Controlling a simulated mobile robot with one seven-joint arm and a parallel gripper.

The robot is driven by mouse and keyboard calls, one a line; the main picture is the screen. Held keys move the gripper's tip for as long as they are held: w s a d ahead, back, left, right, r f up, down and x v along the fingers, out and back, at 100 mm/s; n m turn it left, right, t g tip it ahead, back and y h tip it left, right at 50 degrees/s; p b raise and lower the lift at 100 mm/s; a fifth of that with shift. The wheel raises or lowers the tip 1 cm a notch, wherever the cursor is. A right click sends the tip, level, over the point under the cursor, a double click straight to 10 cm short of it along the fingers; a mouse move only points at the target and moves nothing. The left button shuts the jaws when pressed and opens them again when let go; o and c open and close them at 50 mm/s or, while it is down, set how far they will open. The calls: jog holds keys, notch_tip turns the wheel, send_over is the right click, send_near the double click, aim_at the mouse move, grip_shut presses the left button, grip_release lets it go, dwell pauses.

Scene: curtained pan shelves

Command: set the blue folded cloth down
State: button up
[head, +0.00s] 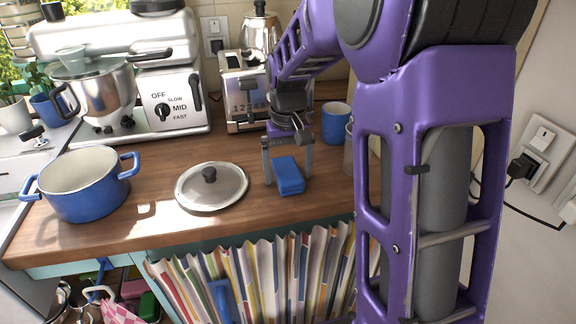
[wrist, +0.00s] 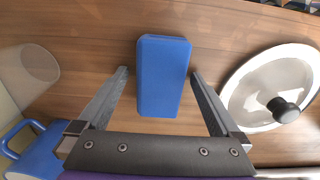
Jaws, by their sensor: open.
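The blue folded cloth (head: 288,176) looks like a small blue block and lies on the wooden counter, right of the glass lid. In the wrist view the cloth (wrist: 163,75) lies between and slightly beyond the fingertips. My gripper (head: 287,180) points down at the counter with a finger on each side of the cloth. In the wrist view my gripper (wrist: 160,74) is open, with a gap between each finger and the cloth. The underside of the cloth is hidden.
A round glass lid (head: 212,187) with a black knob lies left of the cloth. A blue pot (head: 83,190) stands farther left. A blue mug (head: 336,122) and a clear glass (head: 349,155) stand to the right. A stand mixer (head: 120,75) and toaster (head: 243,95) stand behind. Striped curtain (head: 255,280) hangs below.

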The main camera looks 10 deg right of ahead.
notch_tip(320, 180, up, 18)
jog(key=p, duration=0.3)
jog(key=shift+f, duration=0.25)
grip_shut()
dwell(0.5)
dwell(0.9)
